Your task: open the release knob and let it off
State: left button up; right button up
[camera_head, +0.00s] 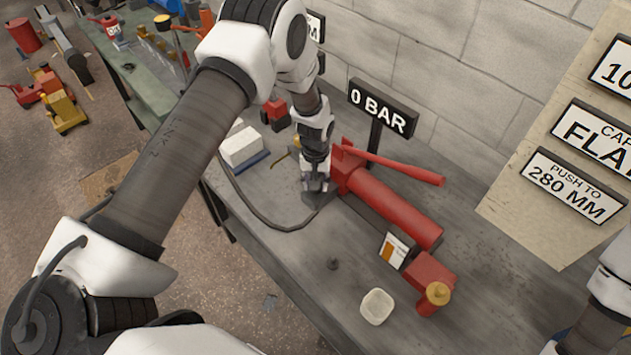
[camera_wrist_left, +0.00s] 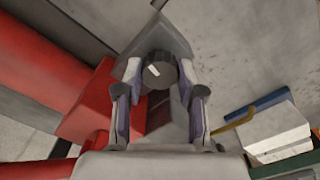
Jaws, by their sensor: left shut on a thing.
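The release knob (camera_wrist_left: 158,72) is dark and round with a white mark, and shows between my left fingertips in the left wrist view. My left gripper (camera_head: 316,188) points down at the left end of the red hand pump (camera_head: 395,208) and is shut on the knob. The same gripper (camera_wrist_left: 158,82) has one finger on each side of the knob. In the head view the gripper hides the knob. The pump's red lever (camera_head: 395,164) slants over its body. A sign (camera_head: 383,107) behind reads "0 BAR". My right gripper is out of the picture; only part of that arm shows.
A dark hose (camera_head: 262,218) curves along the bench from the pump's left end. A white box on a blue base (camera_head: 242,150) and a red block (camera_head: 274,112) stand left of the gripper. A white dish (camera_head: 377,307) and a red block with a yellow top (camera_head: 430,285) stand in front.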

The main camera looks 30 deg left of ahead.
pick_arm(q)
jog(key=shift+s, duration=0.1)
jog(key=o, duration=1.1)
jog(key=shift+o, duration=0.2)
notch_tip(320, 180, up, 12)
